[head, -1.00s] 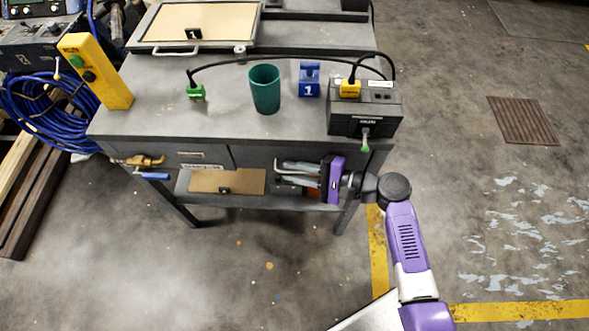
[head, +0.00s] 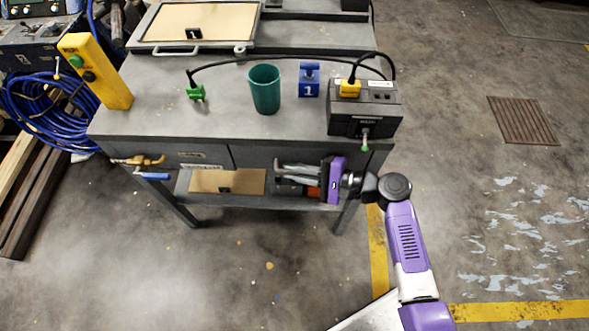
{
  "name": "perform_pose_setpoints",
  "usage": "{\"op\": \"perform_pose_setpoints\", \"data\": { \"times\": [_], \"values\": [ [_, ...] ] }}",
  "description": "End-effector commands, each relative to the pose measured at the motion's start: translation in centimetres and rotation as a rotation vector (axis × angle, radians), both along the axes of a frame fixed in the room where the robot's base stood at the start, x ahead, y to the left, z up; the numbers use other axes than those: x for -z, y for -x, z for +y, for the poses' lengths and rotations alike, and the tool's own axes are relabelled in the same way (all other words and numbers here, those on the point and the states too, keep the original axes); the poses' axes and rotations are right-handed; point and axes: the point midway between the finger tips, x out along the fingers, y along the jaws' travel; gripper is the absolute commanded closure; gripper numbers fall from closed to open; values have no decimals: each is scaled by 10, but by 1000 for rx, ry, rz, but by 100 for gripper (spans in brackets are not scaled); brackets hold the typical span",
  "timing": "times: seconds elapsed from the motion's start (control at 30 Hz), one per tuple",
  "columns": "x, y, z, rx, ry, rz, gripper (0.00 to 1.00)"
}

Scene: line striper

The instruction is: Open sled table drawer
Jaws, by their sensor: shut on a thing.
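The grey sled table (head: 215,120) stands ahead with a flat front below its top. Its right drawer front (head: 255,155) looks flush with the table front. My gripper (head: 284,170), with a purple body, reaches in from the right, just in front of the right drawer. Its grey fingers point left and are closed together on what appears to be the drawer handle, which the fingers mostly hide. The left drawer front (head: 160,156) carries small labels and looks closed.
On the top stand a green cup (head: 265,90), a blue block marked 1 (head: 309,80), a green plug (head: 196,92) and a dark power box (head: 364,108). A lower shelf holds a tan board (head: 222,180). Floor in front is clear.

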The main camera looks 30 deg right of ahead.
Motion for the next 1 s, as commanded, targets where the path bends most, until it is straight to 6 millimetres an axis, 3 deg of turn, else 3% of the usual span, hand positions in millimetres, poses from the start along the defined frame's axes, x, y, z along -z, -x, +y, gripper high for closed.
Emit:
{"op": "perform_pose_setpoints", "data": {
  "times": [0.77,1.0],
  "values": [
    [1,2,-1,2,0,3,100],
    [0,15,7,4,1,5,100]
  ]
}}
